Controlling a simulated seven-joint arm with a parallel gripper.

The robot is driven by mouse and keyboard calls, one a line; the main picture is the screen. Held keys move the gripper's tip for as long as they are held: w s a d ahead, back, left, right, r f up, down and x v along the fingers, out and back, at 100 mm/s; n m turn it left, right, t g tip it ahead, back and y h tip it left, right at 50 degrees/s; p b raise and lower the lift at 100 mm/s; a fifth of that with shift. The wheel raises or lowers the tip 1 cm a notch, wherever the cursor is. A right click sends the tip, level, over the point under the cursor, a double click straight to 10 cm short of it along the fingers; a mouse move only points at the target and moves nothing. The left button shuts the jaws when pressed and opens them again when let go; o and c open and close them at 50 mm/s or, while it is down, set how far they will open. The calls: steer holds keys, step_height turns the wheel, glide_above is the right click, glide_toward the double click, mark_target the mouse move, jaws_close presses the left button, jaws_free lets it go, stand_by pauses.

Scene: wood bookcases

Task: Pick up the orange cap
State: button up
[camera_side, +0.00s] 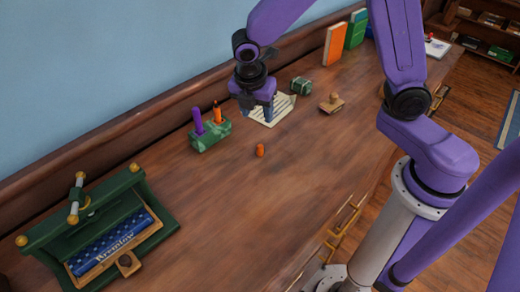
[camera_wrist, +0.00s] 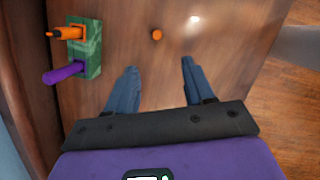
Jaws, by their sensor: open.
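The small orange cap (camera_side: 260,150) lies on the wooden desk, right of the green pen holder. It also shows in the wrist view (camera_wrist: 157,35), beyond my fingertips and roughly between them. My gripper (camera_side: 257,112) is above the desk, behind the cap in the side view and apart from it. In the wrist view my gripper (camera_wrist: 159,68) has its two blue fingers spread wide, with nothing between them.
The green holder (camera_side: 211,136) carries a purple marker (camera_side: 197,120) and an orange pen (camera_side: 217,112). Papers (camera_side: 281,108), a green object (camera_side: 301,86) and a wooden stamp (camera_side: 331,103) lie nearby. A green press (camera_side: 160,208) stands at front left. The desk around the cap is clear.

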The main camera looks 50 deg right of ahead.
glide_above(260, 146)
steer(key=s, duration=0.1)
steer(key=f, duration=0.7)
steer(key=a+f, duration=0.1)
steer(key=f, duration=0.2)
steer(key=shift+f, duration=0.3)
steer(key=shift+a+x, duration=0.15)
steer(key=shift+x, duration=1.5)
steer(key=shift+a+x, duration=0.15)
steer(key=shift+x, duration=1.5)
steer(key=shift+w, duration=0.15)
steer(key=shift+c, duration=0.4)
jaws_close()
